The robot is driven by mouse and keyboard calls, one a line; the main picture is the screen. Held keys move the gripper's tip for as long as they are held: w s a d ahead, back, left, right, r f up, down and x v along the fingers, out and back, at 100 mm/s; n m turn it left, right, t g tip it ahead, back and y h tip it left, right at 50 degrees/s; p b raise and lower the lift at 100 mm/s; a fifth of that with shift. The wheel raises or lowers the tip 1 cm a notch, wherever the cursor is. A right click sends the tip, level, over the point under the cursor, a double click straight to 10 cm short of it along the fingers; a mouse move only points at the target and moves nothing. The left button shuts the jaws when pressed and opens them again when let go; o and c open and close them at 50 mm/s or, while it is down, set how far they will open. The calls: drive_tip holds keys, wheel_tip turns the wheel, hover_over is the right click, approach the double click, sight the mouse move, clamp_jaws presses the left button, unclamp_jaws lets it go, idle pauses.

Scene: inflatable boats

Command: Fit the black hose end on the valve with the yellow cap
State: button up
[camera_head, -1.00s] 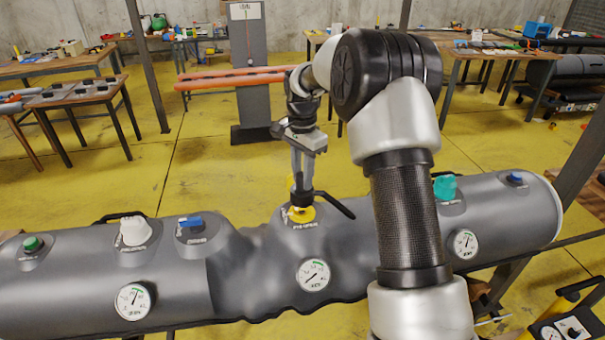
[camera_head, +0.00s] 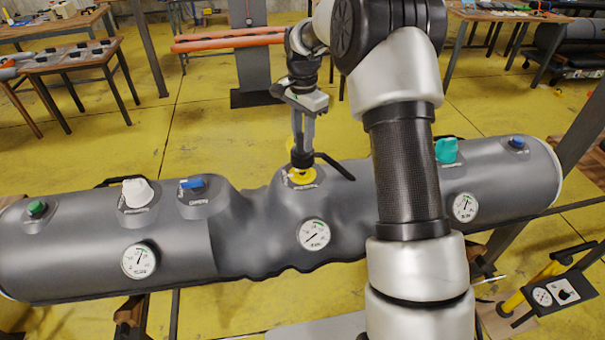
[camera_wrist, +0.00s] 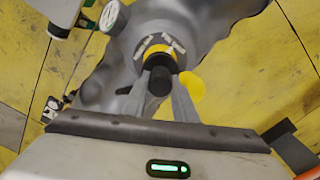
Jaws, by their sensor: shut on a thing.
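My gripper (camera_head: 302,150) is shut on the black hose end (camera_head: 302,160), held upright at the valve (camera_head: 302,176) with the yellow ring, on the grey tube's middle chamber. In the wrist view my fingers (camera_wrist: 160,82) grip the black hose end (camera_wrist: 158,80) from both sides, and its far end meets or covers the yellow-ringed valve (camera_wrist: 158,50). I cannot tell whether it is fully seated. The yellow cap (camera_wrist: 193,88) hangs open beside the valve. A short black piece of hose or handle shows right of the valve.
The long grey tube (camera_head: 110,245) also bears a green cap (camera_head: 37,208), white cap (camera_head: 137,192), blue valves (camera_head: 191,184) and a teal cap (camera_head: 446,150). Its middle chamber looks slack and wrinkled. A gauge (camera_head: 315,234) faces me. A yellow pump (camera_head: 535,285) stands at lower right.

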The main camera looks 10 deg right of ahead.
drive_tip(key=shift+f+b, duration=0.55)
drive_tip(key=shift+f, duration=0.5)
drive_tip(key=shift+f, duration=0.45)
drive_tip(key=shift+f+b, duration=0.65)
drive_tip(key=shift+f, duration=0.15)
idle(0.5)
drive_tip(key=m, duration=0.4)
idle(0.3)
